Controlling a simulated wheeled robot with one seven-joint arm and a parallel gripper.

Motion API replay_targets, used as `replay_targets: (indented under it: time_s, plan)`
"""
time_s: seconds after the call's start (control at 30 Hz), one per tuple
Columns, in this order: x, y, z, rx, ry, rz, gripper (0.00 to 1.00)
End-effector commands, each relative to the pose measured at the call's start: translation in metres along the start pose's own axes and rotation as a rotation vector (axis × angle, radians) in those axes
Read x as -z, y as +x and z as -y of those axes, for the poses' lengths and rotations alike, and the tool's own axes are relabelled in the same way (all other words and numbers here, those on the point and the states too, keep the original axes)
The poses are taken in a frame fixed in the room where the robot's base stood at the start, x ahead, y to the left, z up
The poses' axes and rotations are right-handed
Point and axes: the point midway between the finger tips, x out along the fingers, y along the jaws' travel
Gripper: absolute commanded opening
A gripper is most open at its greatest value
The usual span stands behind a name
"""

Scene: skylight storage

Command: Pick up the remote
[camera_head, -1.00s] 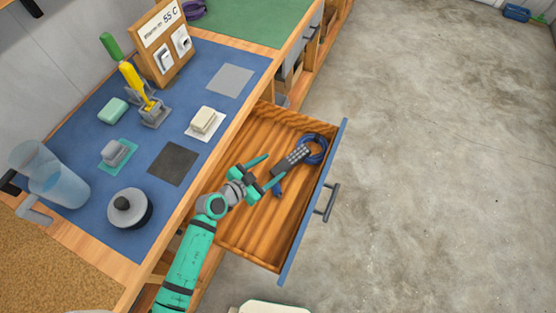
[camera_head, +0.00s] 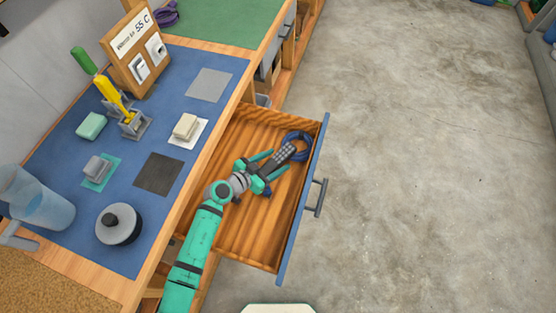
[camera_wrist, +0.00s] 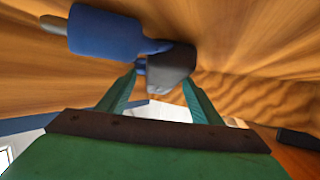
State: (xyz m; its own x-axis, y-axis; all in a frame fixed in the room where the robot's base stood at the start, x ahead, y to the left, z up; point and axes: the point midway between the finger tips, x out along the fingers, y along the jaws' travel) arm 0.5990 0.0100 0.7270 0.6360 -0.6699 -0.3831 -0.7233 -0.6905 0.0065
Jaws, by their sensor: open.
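The remote (camera_head: 285,154), dark with light buttons, lies in the open wooden drawer (camera_head: 250,232), beside and partly against a blue coil. My gripper (camera_head: 274,162) is in the drawer at the remote's near end. Its teal fingers are open, one on each side of that end. In the wrist view, a dark grey end (camera_wrist: 170,70), apparently the remote's, shows between the open fingertips. I cannot tell whether the fingers touch it.
A blue coil (camera_head: 305,139) lies at the drawer's far corner. A blue object with a pale tip (camera_wrist: 103,30) is close by in the wrist view. The drawer front with its handle (camera_head: 319,197) stands on the right. The workbench (camera_head: 190,92) holds several items. Open floor lies to the right.

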Motion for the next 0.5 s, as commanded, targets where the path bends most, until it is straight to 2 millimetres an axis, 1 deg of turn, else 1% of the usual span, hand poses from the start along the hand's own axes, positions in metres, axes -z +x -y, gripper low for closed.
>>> replay_targets:
  time_s: [0.03,0.2,0.47,0.5]
  plan:
    - [0.000,0.006,-0.001,-0.002,0.000,0.000,0.59]
    - [0.000,0.017,0.000,0.000,0.000,0.000,0.59]
    - [0.000,0.018,0.000,0.002,0.000,-0.001,0.59]
    - [0.000,0.018,0.000,0.001,0.000,-0.001,0.55]
